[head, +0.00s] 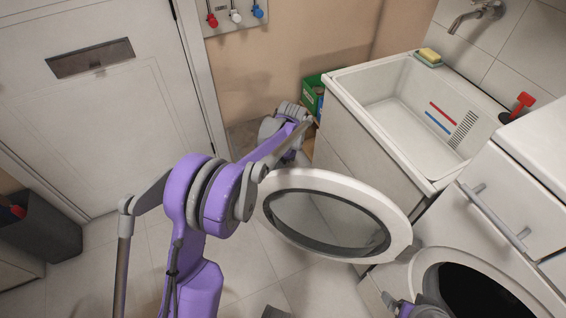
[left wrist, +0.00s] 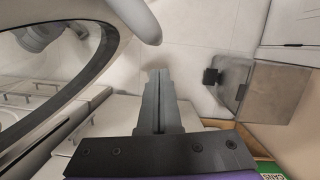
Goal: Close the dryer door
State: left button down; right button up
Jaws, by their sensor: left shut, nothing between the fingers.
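The dryer door (head: 402,232), a white ring around dark-rimmed glass, stands wide open in the head view. The dryer's dark round opening (head: 480,290) is at the lower right. My left arm reaches to the far side of the door, and its gripper is not clear in the head view. In the left wrist view my left gripper (left wrist: 158,75) is shut and empty. The door's white rim (left wrist: 146,22) is up and left of the fingertips, with a visible gap. A small part of my right arm shows at the bottom edge; its gripper is not visible.
A white sink cabinet (head: 365,150) stands behind the door, with a sponge (head: 429,57) on its rim. A drawer with a bar handle (head: 492,214) is above the dryer opening. A green box (head: 313,92) is beside the sink. A grey bin (head: 40,230) stands far left.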

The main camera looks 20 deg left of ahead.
pick_arm(q)
jog(key=shift+s+a, duration=0.25)
jog(key=shift+s, duration=0.25)
jog(key=shift+s+a, duration=0.25)
jog(key=shift+s, duration=0.2)
jog(key=shift+s, duration=0.1)
